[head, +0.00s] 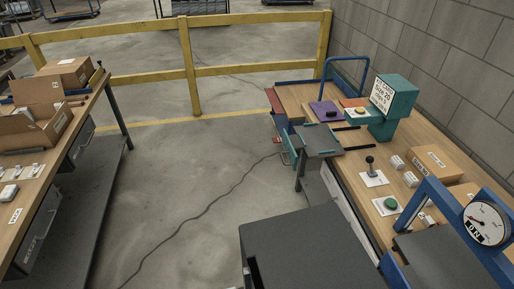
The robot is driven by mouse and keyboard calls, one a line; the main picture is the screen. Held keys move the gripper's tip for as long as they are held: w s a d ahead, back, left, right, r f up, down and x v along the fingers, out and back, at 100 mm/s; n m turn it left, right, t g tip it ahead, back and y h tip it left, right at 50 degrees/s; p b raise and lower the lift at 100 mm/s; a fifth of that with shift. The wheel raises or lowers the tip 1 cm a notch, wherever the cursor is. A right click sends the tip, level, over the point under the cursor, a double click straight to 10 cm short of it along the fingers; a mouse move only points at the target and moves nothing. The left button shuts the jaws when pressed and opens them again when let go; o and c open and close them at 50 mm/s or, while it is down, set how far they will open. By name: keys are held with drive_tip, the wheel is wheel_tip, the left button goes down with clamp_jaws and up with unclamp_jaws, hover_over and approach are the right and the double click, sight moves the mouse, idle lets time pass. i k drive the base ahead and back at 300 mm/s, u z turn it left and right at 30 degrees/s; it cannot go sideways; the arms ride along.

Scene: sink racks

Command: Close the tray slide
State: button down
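A flat grey tray (318,141) lies at the left edge of the right-hand workbench (352,182). It sticks out past that edge over the floor. Two short black rails, the far one (346,128) and the near one (358,148), lie on the bench top to its right. The tray looks slid out leftward from them. I see no gripper in this view, so its place relative to the tray cannot be told.
The right bench carries a teal stand (391,103), a black-knobbed lever (370,169), a green button (391,204), a cardboard box (433,163) and a blue frame with a gauge (486,222). A left bench (84,112) holds boxes. Floor between is open up to a yellow railing (190,70).

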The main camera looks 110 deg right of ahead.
sight(317, 140)
drive_tip(key=z, duration=1.45)
drive_tip(key=k, duration=1.2)
drive_tip(key=z, duration=0.55)
drive_tip(key=i, duration=0.55)
drive_tip(key=z, duration=0.05)
